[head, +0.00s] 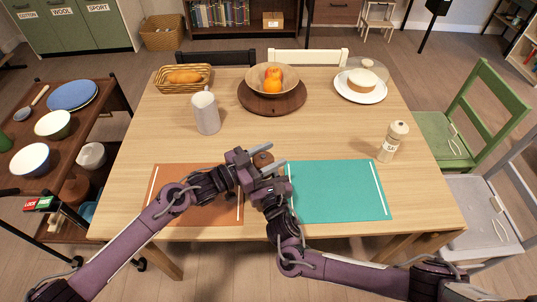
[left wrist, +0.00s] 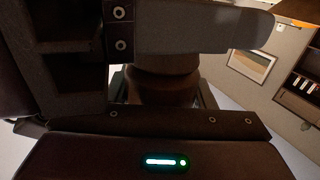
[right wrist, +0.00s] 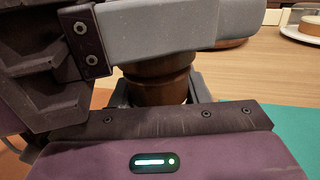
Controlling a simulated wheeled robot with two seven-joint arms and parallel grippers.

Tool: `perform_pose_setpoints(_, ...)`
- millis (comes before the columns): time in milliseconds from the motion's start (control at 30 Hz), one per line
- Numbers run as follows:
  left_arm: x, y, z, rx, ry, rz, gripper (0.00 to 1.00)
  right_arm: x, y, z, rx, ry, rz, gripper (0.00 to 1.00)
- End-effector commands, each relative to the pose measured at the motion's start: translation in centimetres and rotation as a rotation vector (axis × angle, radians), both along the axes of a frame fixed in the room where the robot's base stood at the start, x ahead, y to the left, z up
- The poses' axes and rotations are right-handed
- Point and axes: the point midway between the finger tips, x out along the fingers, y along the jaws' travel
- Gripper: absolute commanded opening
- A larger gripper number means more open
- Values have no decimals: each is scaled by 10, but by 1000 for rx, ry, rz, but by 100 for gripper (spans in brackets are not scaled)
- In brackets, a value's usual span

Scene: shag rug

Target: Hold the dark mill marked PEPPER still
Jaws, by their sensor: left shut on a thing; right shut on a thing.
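The dark brown mill (head: 263,159) is between my two grippers near the front middle of the table; only its rounded top shows in the head view. Its turned brown body also shows in the left wrist view (left wrist: 166,84) and in the right wrist view (right wrist: 157,84). My left gripper (head: 256,162) is shut on the mill. My right gripper (head: 270,173) is shut on it too, close against the left one. The word PEPPER does not show, and the mill's base is hidden by my grippers.
A pale mill (head: 393,141) with dark lettering stands at the right. A terracotta mat (head: 168,208) and a teal mat (head: 340,190) lie in front. A grey-white pitcher (head: 206,113), bread basket (head: 183,78), fruit bowl (head: 257,83) on a dark board and white plate (head: 361,94) stand farther back.

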Motion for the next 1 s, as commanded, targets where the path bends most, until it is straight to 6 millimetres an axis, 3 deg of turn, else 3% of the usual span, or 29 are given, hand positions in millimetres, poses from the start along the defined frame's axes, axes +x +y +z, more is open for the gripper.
perform_pose_setpoints(500,-7,-4,1,3,-1,-485,27,-1,2,0,1,0,4,15)
perform_pose_setpoints(1000,-16,-7,-2,-5,6,-750,27,-1,3,0,1,0,7,15)
